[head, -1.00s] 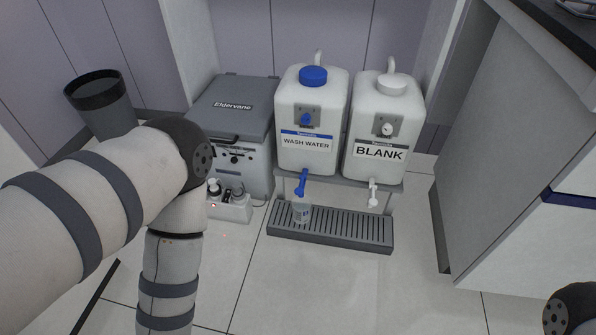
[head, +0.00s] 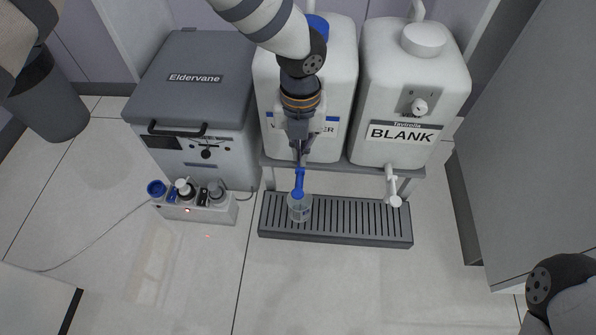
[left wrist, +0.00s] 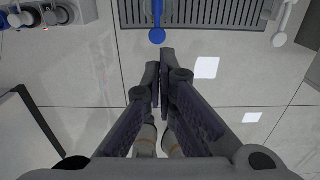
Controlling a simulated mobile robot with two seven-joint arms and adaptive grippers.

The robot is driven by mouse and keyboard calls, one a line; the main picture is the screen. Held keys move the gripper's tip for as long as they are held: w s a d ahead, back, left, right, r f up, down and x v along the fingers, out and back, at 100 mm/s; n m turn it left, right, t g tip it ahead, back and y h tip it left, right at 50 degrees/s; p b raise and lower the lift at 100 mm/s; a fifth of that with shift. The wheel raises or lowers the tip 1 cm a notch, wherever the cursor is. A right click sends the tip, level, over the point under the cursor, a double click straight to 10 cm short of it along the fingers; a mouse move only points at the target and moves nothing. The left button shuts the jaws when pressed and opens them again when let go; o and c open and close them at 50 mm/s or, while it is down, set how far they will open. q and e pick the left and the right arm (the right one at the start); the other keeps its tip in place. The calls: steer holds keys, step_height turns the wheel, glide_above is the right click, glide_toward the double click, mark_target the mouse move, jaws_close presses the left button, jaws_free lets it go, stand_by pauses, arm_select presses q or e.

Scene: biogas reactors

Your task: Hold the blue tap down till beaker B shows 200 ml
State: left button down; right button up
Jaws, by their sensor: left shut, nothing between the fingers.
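The blue tap (head: 299,182) sticks out below the wash water container (head: 342,75), with its lever hanging down. A small clear beaker (head: 299,209) stands under it on the drip grate; its marking and level are too small to read. My left gripper (head: 300,160) is shut and empty, pointing down just above and behind the tap in the head view. In the left wrist view its closed fingertips (left wrist: 164,54) lie close to the tap's round blue end (left wrist: 157,35). I cannot tell whether they touch. My right gripper is out of view.
The BLANK container (head: 413,85) with a white tap (head: 393,187) stands to the right. A grey Eldervane box (head: 190,75) and a small rack of bottles (head: 195,208) stand left. The slotted drip tray (head: 360,241) lies on open tiled floor.

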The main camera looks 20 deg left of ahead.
mark_target(300, 192)
arm_select(q)
steer(key=shift+r, duration=0.15)
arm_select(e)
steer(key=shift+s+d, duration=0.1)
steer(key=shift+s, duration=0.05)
arm_select(q)
step_height(300, 192, down, 14)
steer(key=b, duration=0.4)
steer(key=shift+b, duration=0.35)
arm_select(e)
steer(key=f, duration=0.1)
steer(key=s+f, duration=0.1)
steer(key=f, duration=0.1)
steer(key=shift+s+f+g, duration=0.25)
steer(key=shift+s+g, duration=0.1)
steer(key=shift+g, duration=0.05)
arm_select(q)
steer(key=shift+s, duration=0.1)
